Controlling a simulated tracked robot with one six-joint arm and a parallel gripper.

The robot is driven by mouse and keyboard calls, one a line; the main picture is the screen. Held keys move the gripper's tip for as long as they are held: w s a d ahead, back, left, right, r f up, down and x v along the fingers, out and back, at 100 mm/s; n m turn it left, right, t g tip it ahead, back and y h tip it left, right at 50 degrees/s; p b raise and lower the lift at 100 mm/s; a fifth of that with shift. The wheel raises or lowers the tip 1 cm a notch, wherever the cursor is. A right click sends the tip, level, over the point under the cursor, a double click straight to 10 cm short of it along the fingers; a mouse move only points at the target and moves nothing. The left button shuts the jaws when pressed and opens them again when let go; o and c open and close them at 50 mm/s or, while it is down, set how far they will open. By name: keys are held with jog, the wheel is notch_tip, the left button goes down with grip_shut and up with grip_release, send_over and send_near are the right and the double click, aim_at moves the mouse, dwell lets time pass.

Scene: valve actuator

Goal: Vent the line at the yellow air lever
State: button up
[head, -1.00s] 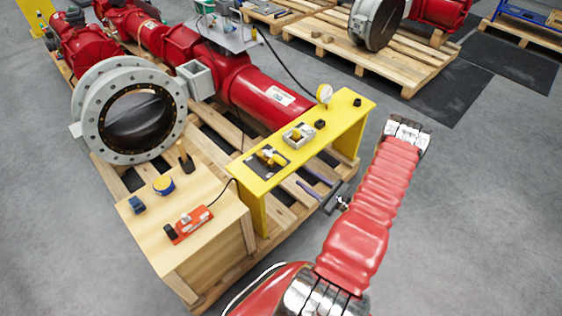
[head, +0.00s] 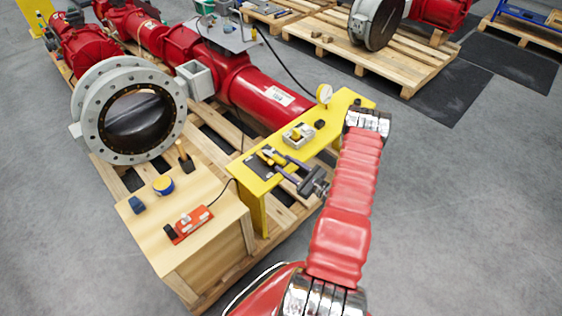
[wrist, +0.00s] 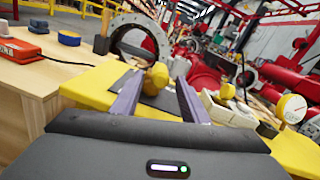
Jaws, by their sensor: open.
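A yellow lever (head: 265,154) sits on a black plate on the yellow bench (head: 247,171). In the wrist view its yellow knob (wrist: 157,76) shows between my two purple-grey fingers, nearer the left one. My gripper (head: 282,164) is open and empty, over the front edge of the bench, with its fingertips pointing at the lever. In the wrist view my gripper (wrist: 158,88) has a finger on each side of the knob. I cannot tell whether either finger touches it. The fingers partly hide the plate.
A pale box with a yellow part (head: 298,134), a black knob (head: 320,124) and a gauge (head: 324,95) stand further along the bench. A wooden box (head: 195,250) carries an orange-red device (head: 190,225). A red actuator cylinder (head: 262,92) lies behind.

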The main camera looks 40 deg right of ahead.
aim_at(281, 161)
jog(key=shift+w+a, duration=0.2)
jog(key=shift+w, duration=1.55)
jog(key=shift+c, duration=0.3)
grip_shut()
jog(key=shift+d, duration=0.15)
